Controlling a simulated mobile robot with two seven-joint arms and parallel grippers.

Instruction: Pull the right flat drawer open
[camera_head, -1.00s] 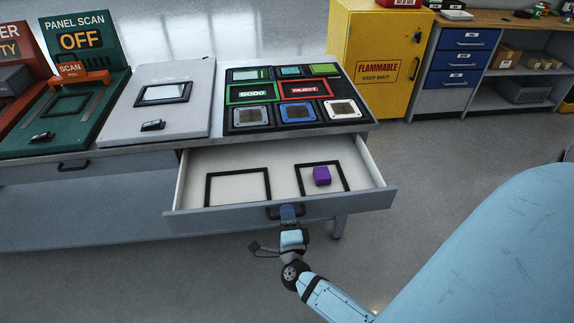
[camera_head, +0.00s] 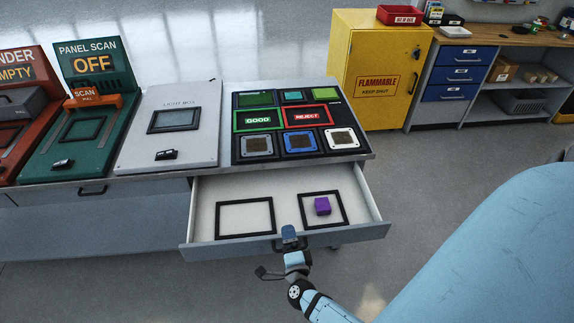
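The right flat drawer (camera_head: 210,252) stands pulled out from under the bench, its white inside in full view. Inside it are two black frames; the left frame (camera_head: 219,220) is empty and the right frame (camera_head: 340,197) has a purple block (camera_head: 322,206) in it. My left gripper is not in the picture.
The bench top holds a good/reject panel (camera_head: 300,131), a grey light box (camera_head: 172,147) and a green panel scan station (camera_head: 75,150). A closed left drawer (camera_head: 110,205) is beside the open one. A yellow flammable cabinet (camera_head: 378,65) stands behind.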

